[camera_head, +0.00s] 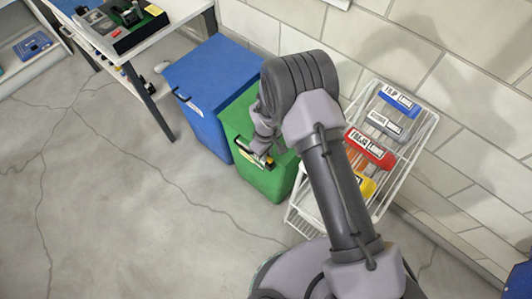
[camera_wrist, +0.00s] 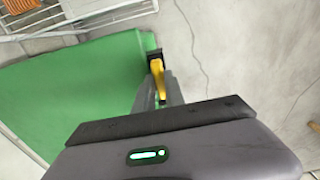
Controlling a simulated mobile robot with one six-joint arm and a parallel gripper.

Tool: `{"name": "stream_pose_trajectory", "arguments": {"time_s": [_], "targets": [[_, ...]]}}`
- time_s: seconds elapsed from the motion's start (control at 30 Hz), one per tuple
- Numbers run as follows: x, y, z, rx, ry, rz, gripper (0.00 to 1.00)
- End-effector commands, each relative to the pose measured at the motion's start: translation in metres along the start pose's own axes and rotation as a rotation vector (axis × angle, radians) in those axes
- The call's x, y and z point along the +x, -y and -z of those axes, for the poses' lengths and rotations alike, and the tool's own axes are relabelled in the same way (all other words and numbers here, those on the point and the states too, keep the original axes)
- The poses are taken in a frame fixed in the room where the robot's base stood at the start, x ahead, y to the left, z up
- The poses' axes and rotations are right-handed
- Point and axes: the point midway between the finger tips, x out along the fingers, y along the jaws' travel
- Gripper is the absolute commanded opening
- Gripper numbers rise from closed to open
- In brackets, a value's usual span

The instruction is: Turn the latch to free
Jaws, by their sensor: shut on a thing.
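The latch is a yellow lever on a dark mount, on the front of the green bin (camera_head: 240,122). In the wrist view the latch (camera_wrist: 158,72) stands at the edge of the green bin (camera_wrist: 85,90), with its yellow part running down between my grey fingers. My gripper (camera_head: 261,148) reaches down over the bin's front and is shut on the latch. In the head view only a small bit of yellow (camera_head: 270,162) shows beside the fingers; my arm hides part of the bin. How far the lever is turned is hard to tell.
A blue bin (camera_head: 205,78) stands left of the green one. A white wire rack (camera_head: 417,138) with several coloured labelled items is on the right by the block wall. A workbench (camera_head: 165,22) is at the upper left. The concrete floor in front is clear.

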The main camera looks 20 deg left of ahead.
Motion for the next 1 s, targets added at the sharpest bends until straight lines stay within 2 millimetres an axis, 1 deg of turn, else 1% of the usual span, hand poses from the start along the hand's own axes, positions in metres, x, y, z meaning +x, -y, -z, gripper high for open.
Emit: {"name": "stream_pose_trajectory", "arguments": {"time_s": [0.3, 0.33, 0.37, 0.4, 0.43, 0.7, 0.77, 0.87, 0.97, 1.0], "targets": [[-0.001, 0.000, 0.001, -0.003, -0.001, -0.001, 0.00], [-0.001, 0.000, 0.001, -0.003, -0.001, -0.001, 0.18], [-0.001, 0.000, 0.001, -0.003, -0.001, -0.001, 0.24], [-0.001, 0.000, 0.001, -0.003, -0.001, -0.001, 0.32], [-0.001, 0.000, 0.001, -0.003, -0.001, -0.001, 0.36], [0.000, 0.000, 0.000, -0.002, 0.000, -0.001, 0.36], [-0.003, 0.000, 0.000, -0.002, -0.001, -0.001, 0.36], [-0.018, 0.000, 0.001, -0.002, -0.001, -0.001, 0.36], [-0.045, -0.001, 0.001, -0.002, -0.002, -0.002, 0.36], [-0.059, -0.001, 0.001, -0.002, -0.003, -0.002, 0.36]]}}
